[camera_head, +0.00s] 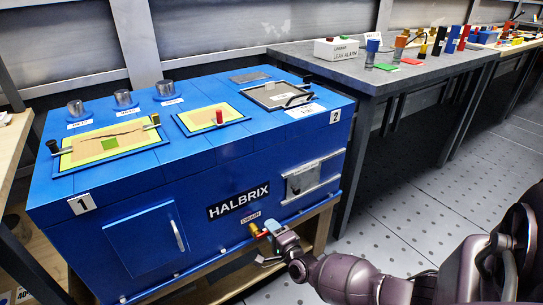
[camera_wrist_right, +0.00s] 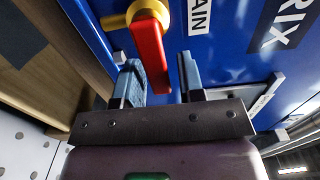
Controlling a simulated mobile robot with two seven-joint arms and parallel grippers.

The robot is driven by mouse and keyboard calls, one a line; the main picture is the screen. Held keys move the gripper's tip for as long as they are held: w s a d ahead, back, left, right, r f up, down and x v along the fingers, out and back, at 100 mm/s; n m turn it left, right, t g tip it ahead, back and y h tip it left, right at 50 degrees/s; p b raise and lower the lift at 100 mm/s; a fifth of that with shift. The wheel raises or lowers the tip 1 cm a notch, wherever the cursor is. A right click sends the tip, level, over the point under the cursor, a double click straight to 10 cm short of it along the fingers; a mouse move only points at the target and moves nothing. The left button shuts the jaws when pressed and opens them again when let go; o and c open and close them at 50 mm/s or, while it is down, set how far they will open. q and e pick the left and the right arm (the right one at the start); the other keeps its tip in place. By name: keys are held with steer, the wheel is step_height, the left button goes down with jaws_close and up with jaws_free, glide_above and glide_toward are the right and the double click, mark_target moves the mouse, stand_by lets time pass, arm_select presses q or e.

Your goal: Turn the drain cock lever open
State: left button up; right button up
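The drain cock (camera_head: 254,230) is a brass fitting on the front of the blue HALBRIX cabinet (camera_head: 150,205), below a small DRAIN label. It shows as a yellow-gold body (camera_wrist_right: 117,21) at the top of the right wrist view. Its red lever (camera_wrist_right: 150,52) points toward my right gripper (camera_wrist_right: 160,75). The gripper's two blue-grey fingers are apart, one on each side of the lever's end, with gaps visible. In the head view the right gripper (camera_head: 272,245) is at the cock, partly covering the lever (camera_head: 271,226). My left gripper is not in view.
A wooden stand (camera_head: 322,225) carries the cabinet. A door with a handle (camera_head: 145,240) is left of the cock, and a framed panel (camera_head: 305,182) is at right. A grey workbench (camera_head: 360,75) with several coloured items stands behind. The floor (camera_head: 405,205) at right is open.

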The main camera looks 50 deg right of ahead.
jaws_close()
